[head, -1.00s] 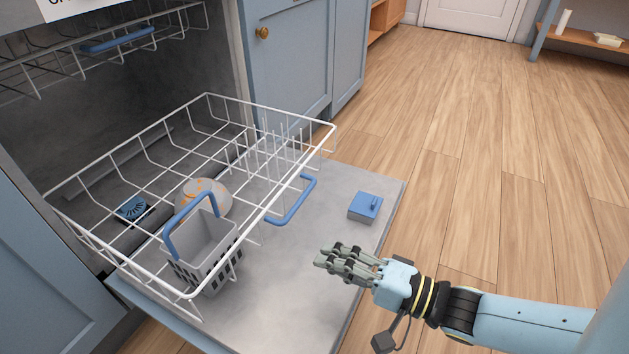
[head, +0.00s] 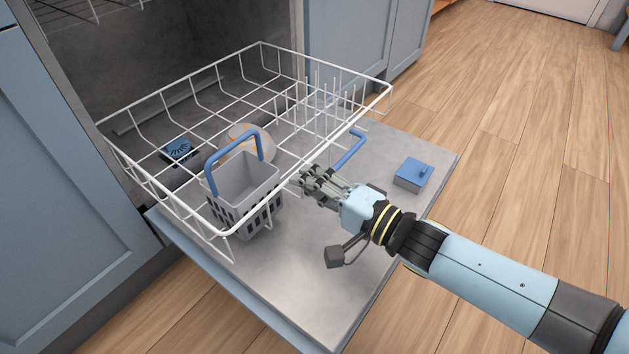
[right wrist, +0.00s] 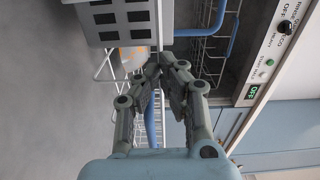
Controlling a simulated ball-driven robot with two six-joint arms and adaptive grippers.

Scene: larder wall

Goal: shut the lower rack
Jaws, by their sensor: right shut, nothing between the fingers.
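The lower rack (head: 388,92) is a white wire basket, pulled out of the dishwasher over its open door. Its blue handle (head: 352,150) is on the front side. A grey cutlery basket (head: 245,180) with a blue loop handle stands at the rack's near front corner. My right gripper (head: 300,178) is shut and empty, its fingertips close to the rack's front between the cutlery basket and the blue handle. Whether they touch the wires I cannot tell. In the right wrist view the shut fingertips (right wrist: 160,66) are just below the cutlery basket (right wrist: 122,22). My left gripper is not in view.
The open door (head: 300,285) lies flat beneath the rack, with a blue dispenser lid (head: 413,173) on it. A pale round object (head: 250,143) with orange marks is behind the cutlery basket. Blue cabinets flank the opening. The wooden floor (head: 520,150) is clear at right.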

